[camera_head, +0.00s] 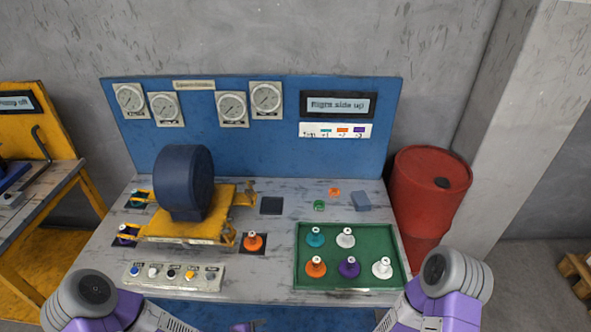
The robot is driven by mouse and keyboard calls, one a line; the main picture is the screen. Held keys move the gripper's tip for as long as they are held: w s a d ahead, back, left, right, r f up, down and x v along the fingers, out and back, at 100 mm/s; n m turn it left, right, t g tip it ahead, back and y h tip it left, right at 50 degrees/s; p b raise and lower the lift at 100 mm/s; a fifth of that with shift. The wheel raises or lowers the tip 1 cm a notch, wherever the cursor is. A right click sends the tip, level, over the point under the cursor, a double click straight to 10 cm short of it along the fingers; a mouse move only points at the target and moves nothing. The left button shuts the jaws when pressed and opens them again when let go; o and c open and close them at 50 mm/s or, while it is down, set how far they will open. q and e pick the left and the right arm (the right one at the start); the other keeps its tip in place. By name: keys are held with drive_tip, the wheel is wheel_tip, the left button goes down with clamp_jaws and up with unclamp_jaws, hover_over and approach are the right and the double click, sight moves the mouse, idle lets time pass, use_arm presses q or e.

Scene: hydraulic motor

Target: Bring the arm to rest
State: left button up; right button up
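My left arm (95,300) comes in at the bottom left, with its grey and purple links bent and running out past the bottom edge. My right arm (445,290) is at the bottom right, also running down out of the picture. A small purple piece (240,328) shows at the bottom edge; I cannot tell which part it is. No gripper fingers are visible. Both visible arm parts are at the front of the workbench (275,270), low in the view. Nothing is seen held.
A dark blue motor (184,178) stands on a yellow base (190,228). A green tray (395,262) holds several coloured plugs. An orange plug (253,242) stands beside the base. A button panel (172,275) lies at the front left. A red barrel (428,195) stands right of the bench.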

use_arm(q)
drive_tip(key=s+f+m+g+y, duration=0.1)
drive_tip(key=s+f+m+g, duration=0.5)
drive_tip(key=s+m, duration=0.4)
drive_tip(key=m, duration=0.5)
drive_tip(key=shift+s+d+m, duration=0.25)
drive_tip(key=shift+s+m, duration=0.05)
drive_tip(key=shift+m, duration=0.1)
